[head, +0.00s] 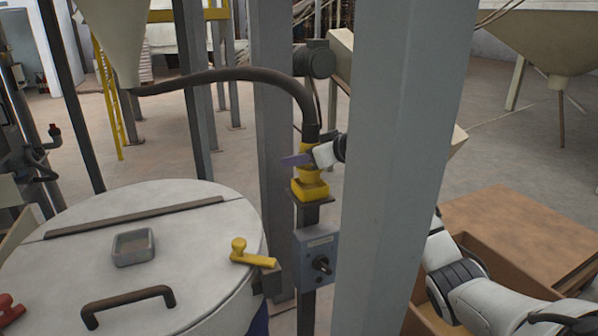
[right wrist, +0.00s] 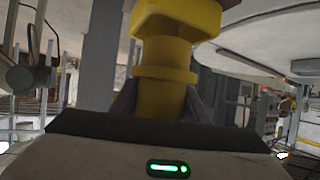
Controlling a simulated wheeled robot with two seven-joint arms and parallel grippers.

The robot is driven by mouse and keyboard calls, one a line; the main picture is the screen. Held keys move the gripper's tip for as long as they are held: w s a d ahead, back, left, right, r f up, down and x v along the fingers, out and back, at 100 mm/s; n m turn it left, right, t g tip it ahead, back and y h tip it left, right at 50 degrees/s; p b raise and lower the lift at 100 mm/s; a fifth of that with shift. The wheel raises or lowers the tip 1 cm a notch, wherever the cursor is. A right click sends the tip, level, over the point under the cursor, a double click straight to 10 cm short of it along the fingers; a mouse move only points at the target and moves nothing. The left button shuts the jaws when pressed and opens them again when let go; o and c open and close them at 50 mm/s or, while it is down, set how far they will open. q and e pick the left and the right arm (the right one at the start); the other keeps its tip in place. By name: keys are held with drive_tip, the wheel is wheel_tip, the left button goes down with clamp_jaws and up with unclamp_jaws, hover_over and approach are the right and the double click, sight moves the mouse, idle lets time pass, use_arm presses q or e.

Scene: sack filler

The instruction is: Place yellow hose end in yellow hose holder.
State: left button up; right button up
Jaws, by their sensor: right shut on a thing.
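The yellow hose end (head: 309,174) hangs upright at the end of a dark hose (head: 235,75). My right gripper (head: 303,159) is shut around it from the right, with purple-grey fingers. The yellow hose holder (head: 310,190) is a square yellow block on a post, directly below the hose end. The hose end's lower part meets the holder in the head view; how deep it sits is hidden. In the right wrist view the yellow hose end (right wrist: 162,95) is between the fingers, with a wider yellow piece beyond it. My left gripper is not in view.
A grey column (head: 405,150) stands in front of my right arm and hides part of it. A white round lid (head: 190,225) with a yellow lever (head: 252,258) is at left. A grey control box (head: 317,255) is below the holder. An open cardboard box (head: 520,235) is at right.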

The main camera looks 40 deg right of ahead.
wheel_tip(320, 180, down, 3)
drive_tip(key=shift+f, duration=0.15)
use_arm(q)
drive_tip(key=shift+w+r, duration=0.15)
use_arm(e)
drive_tip(key=shift+f, duration=0.1)
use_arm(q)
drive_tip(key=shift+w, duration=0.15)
use_arm(e)
drive_tip(key=shift+f, duration=0.1)
drive_tip(key=o, duration=1.3)
drive_tip(key=shift+c, duration=0.2)
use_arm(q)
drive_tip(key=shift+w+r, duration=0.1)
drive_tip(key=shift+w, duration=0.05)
